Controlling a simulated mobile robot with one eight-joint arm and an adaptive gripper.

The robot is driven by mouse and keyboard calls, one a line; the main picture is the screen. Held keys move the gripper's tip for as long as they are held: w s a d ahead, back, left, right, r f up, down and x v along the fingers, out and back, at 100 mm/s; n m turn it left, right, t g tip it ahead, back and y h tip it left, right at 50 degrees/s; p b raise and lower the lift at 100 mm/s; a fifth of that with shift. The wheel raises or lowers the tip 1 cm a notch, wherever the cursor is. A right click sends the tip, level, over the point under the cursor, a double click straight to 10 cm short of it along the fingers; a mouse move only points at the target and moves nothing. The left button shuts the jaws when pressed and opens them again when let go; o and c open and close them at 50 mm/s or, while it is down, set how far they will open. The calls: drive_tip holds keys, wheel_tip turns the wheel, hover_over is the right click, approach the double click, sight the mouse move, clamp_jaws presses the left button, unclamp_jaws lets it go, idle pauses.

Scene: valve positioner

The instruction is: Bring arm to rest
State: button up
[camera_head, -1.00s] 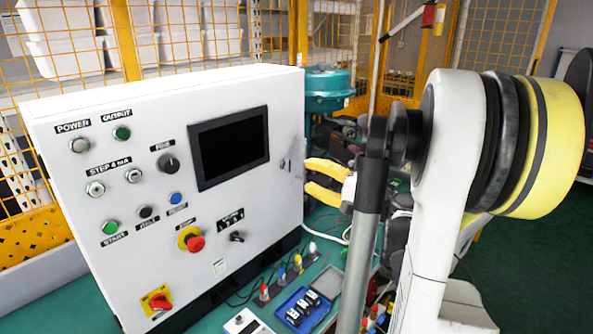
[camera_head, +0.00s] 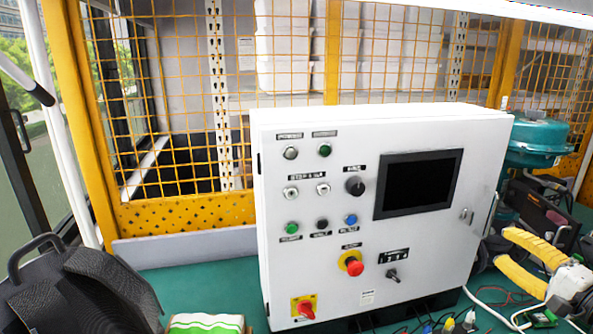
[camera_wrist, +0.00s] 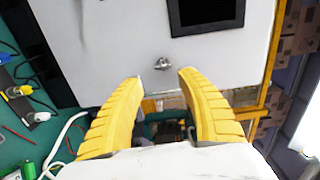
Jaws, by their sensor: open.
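My gripper (camera_head: 532,259) shows at the right edge in the head view, to the right of the white control cabinet (camera_head: 290,225). Its two yellow fingers are apart, with nothing between them. In the wrist view my gripper (camera_wrist: 160,88) shows its fingers spread and empty, pointing past the cabinet's side toward its front with the dark screen (camera_wrist: 205,14). The rest of my arm is mostly out of the head view.
The cabinet stands on a green bench (camera_head: 195,288) with cables and plugs (camera_head: 448,322) at its lower right. A teal machine (camera_head: 537,142) stands behind it at right. A black bag-like object (camera_head: 85,285) is at lower left. A yellow mesh fence (camera_head: 185,100) closes the back.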

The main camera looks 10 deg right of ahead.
drive_tip(key=w+a+f+n+g+y, duration=0.1)
drive_tip(key=a+f+n+g, duration=0.1)
drive_tip(key=a, duration=0.5)
drive_tip(key=w+a+f+n+g+y, duration=0.1)
drive_tip(key=a+f+n+g, duration=0.15)
drive_tip(key=a, duration=0.55)
drive_tip(key=w+a+f+n+g+y, duration=0.1)
drive_tip(key=w+a+n+g, duration=0.15)
drive_tip(key=a, duration=0.45)
drive_tip(key=s+a+f+n+g+h, duration=0.1)
drive_tip(key=s+a+f+n+h, duration=0.1)
drive_tip(key=s+a+n, duration=0.3)
drive_tip(key=s+a+f+n+g+h, duration=0.1)
drive_tip(key=s+a+n+g+h, duration=0.1)
drive_tip(key=s+a+n, duration=0.2)
drive_tip(key=s+a, duration=0.3)
drive_tip(key=s, duration=0.1)
drive_tip(key=shift+a+f+n+g+h, duration=0.2)
drive_tip(key=shift+f+n+g+h, duration=0.1)
drive_tip(key=shift+f+n, duration=0.1)
drive_tip(key=shift+w, duration=0.1)
